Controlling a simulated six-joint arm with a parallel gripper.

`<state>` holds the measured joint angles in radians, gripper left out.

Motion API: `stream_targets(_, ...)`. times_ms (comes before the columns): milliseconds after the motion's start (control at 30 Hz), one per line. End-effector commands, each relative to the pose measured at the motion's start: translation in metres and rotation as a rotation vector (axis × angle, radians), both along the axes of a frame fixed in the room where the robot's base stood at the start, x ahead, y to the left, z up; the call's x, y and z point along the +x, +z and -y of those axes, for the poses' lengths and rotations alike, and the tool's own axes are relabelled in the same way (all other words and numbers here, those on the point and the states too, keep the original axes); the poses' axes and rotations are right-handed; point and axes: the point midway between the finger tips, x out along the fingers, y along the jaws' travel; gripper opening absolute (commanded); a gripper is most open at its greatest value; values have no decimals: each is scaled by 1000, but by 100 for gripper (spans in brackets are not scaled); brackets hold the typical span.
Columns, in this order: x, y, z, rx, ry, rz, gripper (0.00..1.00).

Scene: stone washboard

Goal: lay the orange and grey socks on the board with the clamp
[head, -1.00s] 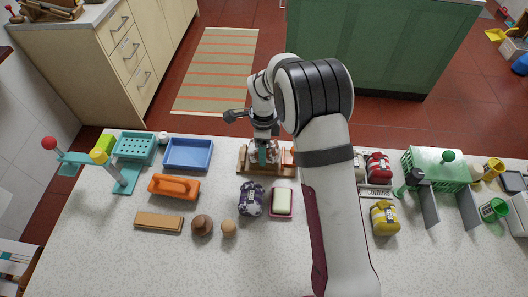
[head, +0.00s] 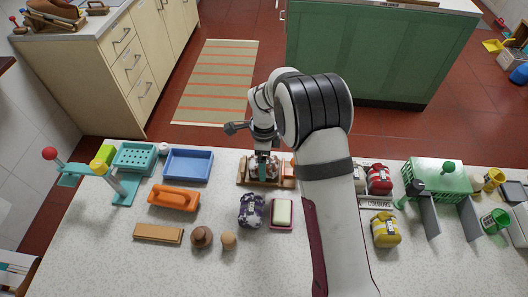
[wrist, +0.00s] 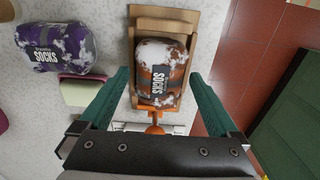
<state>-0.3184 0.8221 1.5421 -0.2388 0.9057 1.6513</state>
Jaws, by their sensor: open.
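The orange and grey socks bundle (wrist: 160,75), a rounded pack with white patches and a dark label, lies on the wooden board (wrist: 148,24) in the wrist view. An orange clamp part (wrist: 155,122) shows at the bundle's near end. My gripper (wrist: 161,80) is open, with one teal finger on each side of the board and bundle, apart from the socks. In the head view my gripper (head: 264,163) is low over the board (head: 243,181), and partly hides the socks. My arm covers the area to the right.
A purple socks bundle (head: 251,210) and a pink soap dish (head: 273,226) stand just in front of the board. A blue tray (head: 188,165) and orange brush (head: 173,197) are left. Red (head: 379,179) and yellow (head: 385,229) bundles lie right of my arm.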

Motion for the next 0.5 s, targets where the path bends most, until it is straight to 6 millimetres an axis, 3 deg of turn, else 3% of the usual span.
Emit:
stream_targets(100, 1, 35, 0, 2, 0, 6, 97)
stream_targets(300, 0, 85, 0, 0, -1, 3, 97)
stream_targets(500, 0, 104, 0, 0, 0, 1, 97)
